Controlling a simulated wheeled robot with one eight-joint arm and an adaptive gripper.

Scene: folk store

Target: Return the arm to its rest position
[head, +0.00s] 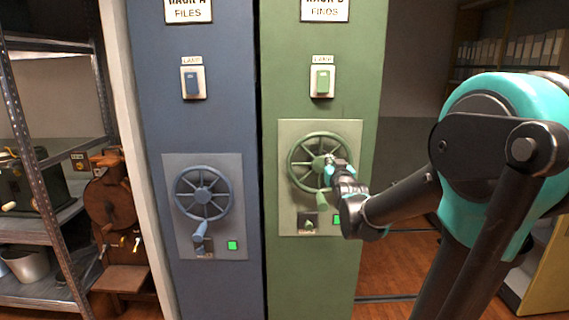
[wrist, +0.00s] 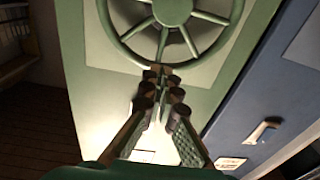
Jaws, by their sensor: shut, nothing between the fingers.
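My gripper (head: 333,166) is at the green wheel (head: 316,147) on the green rack's front panel, over the right side of its hub in the head view. The arm reaches in from the right. In the wrist view the fingertips of my gripper (wrist: 163,76) are together with nothing between them, just off the rim of the green wheel (wrist: 118,41). I cannot tell whether they touch it. The wrist view shows the rack turned around, with the blue rack on the right.
The blue rack (head: 221,120) stands close beside the green rack (head: 268,60), with its own wheel (head: 203,193). Each rack has a lamp switch above and a lit green square below. Metal shelves (head: 45,235) stand at the left. Wooden floor (head: 390,270) shows at right below my arm.

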